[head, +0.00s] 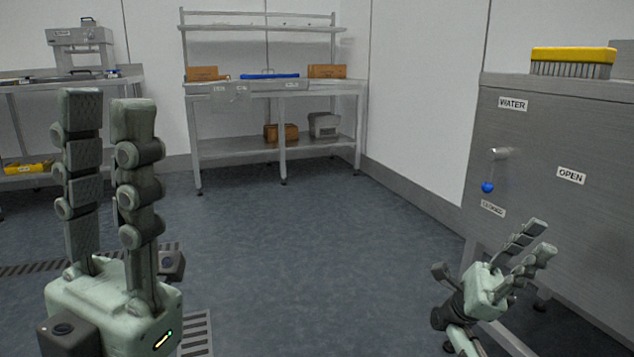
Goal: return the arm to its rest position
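My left gripper (107,106) stands upright in the left foreground, close to the camera. Its fingers are straight, with a gap between them and nothing in it, so it is open. My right gripper (539,239) is lower right and points up and to the right. Its fingers are straight and spread, and it holds nothing that I can see. It is in front of the lower part of the steel cabinet; I cannot tell how close. Most of both arms is out of view.
The steel cabinet (560,130) at the right has a blue-knobbed lever (488,187) and a yellow brush (573,58) on top. A steel bench (280,88) with bins stands at the back. Another table (25,85) is at the left. The middle floor is clear.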

